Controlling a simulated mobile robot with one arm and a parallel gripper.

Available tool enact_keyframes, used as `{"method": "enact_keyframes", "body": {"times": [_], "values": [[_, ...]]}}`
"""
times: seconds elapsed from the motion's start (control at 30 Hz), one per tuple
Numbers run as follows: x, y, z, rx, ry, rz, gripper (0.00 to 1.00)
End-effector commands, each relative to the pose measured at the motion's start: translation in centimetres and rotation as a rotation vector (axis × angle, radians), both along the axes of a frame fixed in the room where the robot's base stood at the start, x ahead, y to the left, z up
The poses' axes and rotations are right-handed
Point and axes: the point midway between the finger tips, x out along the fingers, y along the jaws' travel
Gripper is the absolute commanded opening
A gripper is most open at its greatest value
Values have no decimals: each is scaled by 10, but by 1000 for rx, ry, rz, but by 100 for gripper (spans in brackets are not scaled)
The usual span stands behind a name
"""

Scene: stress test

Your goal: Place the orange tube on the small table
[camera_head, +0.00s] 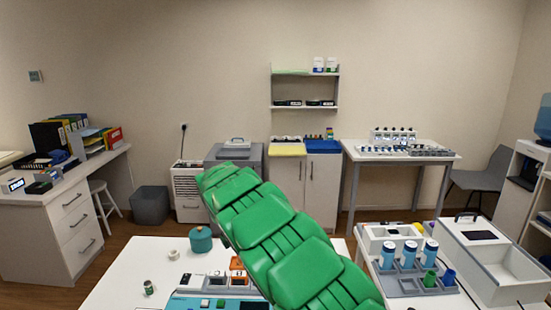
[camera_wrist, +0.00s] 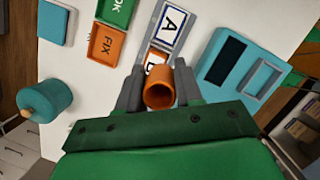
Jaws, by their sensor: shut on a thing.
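The orange tube (camera_wrist: 159,94) is held upright between the two grey fingers of my gripper (camera_wrist: 158,88) in the wrist view, its open end facing the camera. My gripper is shut on it, above a white tabletop (camera_wrist: 105,85) that holds trays and labelled cards. Whether the tube touches anything below cannot be told. In the head view my green arm hides the gripper and tube. The white table (camera_head: 118,285) shows at the front there. Another white table (camera_head: 360,152) stands at the back right; I cannot tell which one is the small table.
On the front table are a teal round pot (camera_head: 201,240), an orange FIX tray (camera_wrist: 106,46), a green OK tray (camera_wrist: 117,10) and a blue device (camera_wrist: 240,62). At right stand a tube rack (camera_head: 408,284) and a white box (camera_head: 490,255). Floor (camera_head: 50,290) shows at left.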

Motion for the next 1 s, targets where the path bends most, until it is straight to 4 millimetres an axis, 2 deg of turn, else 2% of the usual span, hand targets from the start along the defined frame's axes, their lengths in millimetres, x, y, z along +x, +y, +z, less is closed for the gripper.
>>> {"method": "enact_keyframes", "body": {"times": [0.53, 1.0], "values": [[4, -107, 8, 2, 0, -875, 2], [-9, -203, 18, 1, 4, -1681, 2]]}}
